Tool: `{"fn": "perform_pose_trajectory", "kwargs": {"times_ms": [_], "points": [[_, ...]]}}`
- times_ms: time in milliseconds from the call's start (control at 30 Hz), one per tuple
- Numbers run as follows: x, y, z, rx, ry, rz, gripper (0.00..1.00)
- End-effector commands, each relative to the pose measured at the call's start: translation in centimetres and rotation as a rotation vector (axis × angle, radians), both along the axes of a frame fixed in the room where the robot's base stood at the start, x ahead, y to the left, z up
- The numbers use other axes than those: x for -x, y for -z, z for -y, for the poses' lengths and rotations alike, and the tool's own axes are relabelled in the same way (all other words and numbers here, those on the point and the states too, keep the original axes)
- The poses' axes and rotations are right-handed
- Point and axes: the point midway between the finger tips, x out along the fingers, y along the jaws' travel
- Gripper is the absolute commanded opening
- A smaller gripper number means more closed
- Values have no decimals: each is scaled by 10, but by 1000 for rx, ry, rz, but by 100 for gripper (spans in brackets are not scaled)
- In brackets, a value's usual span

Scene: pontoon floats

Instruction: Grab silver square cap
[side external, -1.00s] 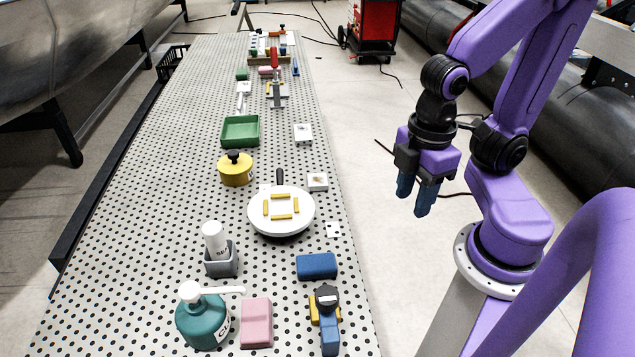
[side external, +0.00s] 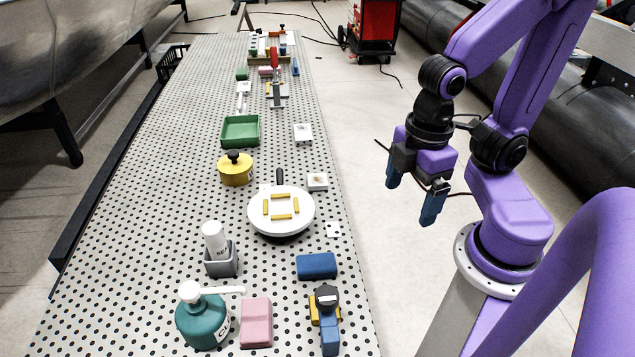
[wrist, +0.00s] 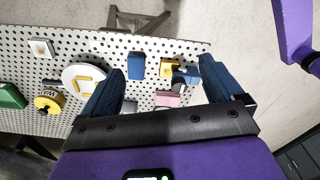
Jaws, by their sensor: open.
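No piece is plainly recognisable as a silver square cap. Small pale square pieces lie along the right side of the perforated table: one (side external: 303,134) beside the green tray, one (side external: 317,181) by the round white plate, and a flatter one (side external: 333,229) nearer. I cannot tell which, if any, is the cap. A pale square piece (wrist: 41,48) also shows at the left in the wrist view. My gripper (side external: 411,203) is open and empty, with blue fingers apart, above the floor to the right of the table. Its fingers also show spread in the wrist view (wrist: 163,65).
The perforated table (side external: 150,210) holds a green tray (side external: 240,131), yellow pot (side external: 235,170), round white plate (side external: 281,222), blue block (side external: 316,266), pink block (side external: 256,322), teal pump bottle (side external: 203,320) and blue-yellow tool (side external: 327,318). Open space separates my gripper from the table.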

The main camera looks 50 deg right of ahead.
Motion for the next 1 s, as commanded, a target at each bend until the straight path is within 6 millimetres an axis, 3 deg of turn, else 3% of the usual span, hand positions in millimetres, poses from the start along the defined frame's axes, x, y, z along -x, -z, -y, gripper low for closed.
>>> {"fn": "perform_pose_trajectory", "kwargs": {"times_ms": [133,267,400,600,800,1000], "points": [[-43,7,-3,-14,60,89,94],[-111,18,3,-34,121,221,94],[-181,32,24,-53,155,347,94],[-258,60,74,-101,164,468,94],[-300,96,138,-194,159,529,94],[-303,135,201,-353,167,557,94]]}}
